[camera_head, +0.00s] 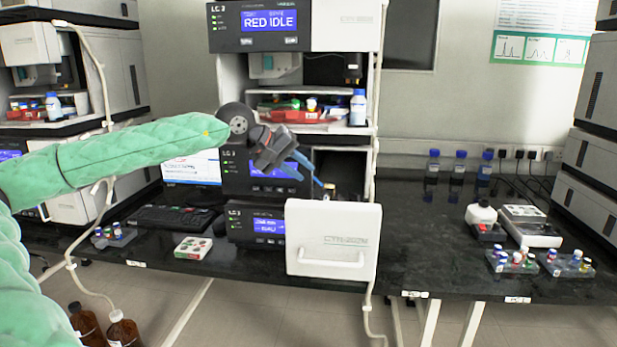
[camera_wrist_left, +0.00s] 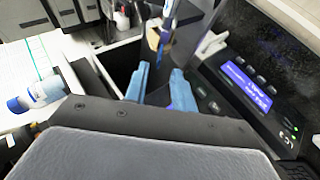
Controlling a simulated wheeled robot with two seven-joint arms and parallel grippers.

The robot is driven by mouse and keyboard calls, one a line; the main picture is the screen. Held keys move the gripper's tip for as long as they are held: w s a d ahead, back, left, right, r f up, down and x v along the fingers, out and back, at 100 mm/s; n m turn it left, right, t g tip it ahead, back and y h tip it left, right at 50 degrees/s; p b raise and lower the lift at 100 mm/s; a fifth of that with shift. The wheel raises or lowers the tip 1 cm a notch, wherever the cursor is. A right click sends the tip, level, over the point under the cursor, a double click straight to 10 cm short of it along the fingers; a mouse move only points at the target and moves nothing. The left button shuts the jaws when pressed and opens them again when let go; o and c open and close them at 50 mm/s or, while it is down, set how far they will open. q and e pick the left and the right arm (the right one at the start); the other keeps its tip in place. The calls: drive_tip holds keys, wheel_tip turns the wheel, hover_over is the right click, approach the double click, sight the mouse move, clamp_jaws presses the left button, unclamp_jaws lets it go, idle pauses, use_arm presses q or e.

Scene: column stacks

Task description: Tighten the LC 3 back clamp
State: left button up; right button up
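The LC 3 stack (camera_head: 230,160) stands in the middle, with its white front door (camera_head: 333,240) hanging open at the bottom. My left gripper (camera_head: 306,173) reaches from the left to the dark open compartment above that door. Its two blue fingers are apart in the left wrist view (camera_wrist_left: 160,88), with nothing between them. Just beyond the fingertips is a small brass-coloured fitting (camera_wrist_left: 153,38); it also shows at the compartment mouth in the head view (camera_head: 329,190). I cannot tell whether this is the back clamp. No clamp shows clearly. My right gripper is not in view.
LC 3's lit display panel (camera_wrist_left: 245,85) lies close beside the fingers. A shelf above holds a red tray (camera_head: 300,116) and a blue-capped bottle (camera_head: 358,107). A keyboard (camera_head: 172,217) is left of the stack. The black bench (camera_head: 420,250) is clear just right of the door.

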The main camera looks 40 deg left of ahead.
use_arm(q)
drive_tip(key=shift+v, duration=1.7)
